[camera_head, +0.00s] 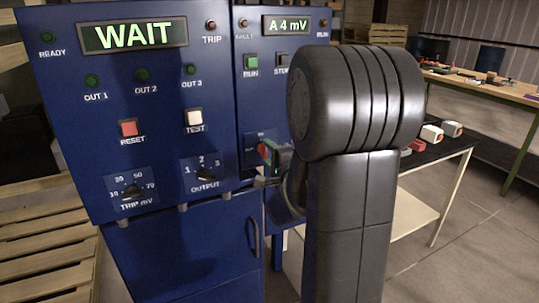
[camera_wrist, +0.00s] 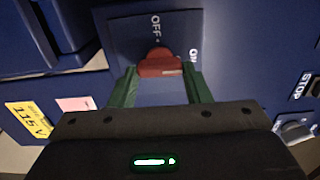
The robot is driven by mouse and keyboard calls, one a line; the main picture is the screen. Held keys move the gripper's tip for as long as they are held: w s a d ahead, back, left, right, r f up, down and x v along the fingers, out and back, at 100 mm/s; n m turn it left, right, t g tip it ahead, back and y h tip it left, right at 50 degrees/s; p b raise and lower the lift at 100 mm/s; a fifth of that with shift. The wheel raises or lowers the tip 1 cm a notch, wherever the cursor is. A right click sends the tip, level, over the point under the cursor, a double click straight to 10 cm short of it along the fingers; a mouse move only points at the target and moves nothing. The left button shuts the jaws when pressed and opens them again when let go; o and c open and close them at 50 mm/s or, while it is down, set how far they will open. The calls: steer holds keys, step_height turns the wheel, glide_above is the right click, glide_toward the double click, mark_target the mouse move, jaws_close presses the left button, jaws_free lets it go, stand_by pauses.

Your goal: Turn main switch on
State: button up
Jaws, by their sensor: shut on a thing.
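The main switch is a red knob (camera_wrist: 158,64) on a dark blue plate (camera_wrist: 125,32) with a white OFF label and a partly hidden ON label beside it. My gripper (camera_wrist: 163,76) has its two green fingers on either side of the knob and is shut on it. I cannot tell surely which label the knob points to. In the head view the red knob (camera_head: 263,148) shows small on the right cabinet, with my gripper (camera_head: 271,157) at it. My dark arm hides part of that cabinet.
The left blue cabinet (camera_head: 62,130) shows WAIT on its display (camera_head: 134,35). The right panel display (camera_head: 287,24) reads A 4 mV. A STOP button (camera_wrist: 312,87) and a yellow 115V label (camera_wrist: 28,120) are near the switch. A table (camera_head: 444,150) stands at right.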

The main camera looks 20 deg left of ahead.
steer(key=o, duration=1)
steer(key=v, duration=1.3)
steer(key=shift+s+d, duration=0.25)
steer(key=x, duration=1.3)
steer(key=shift+w+a, duration=0.25)
steer(key=shift+w, duration=0.05)
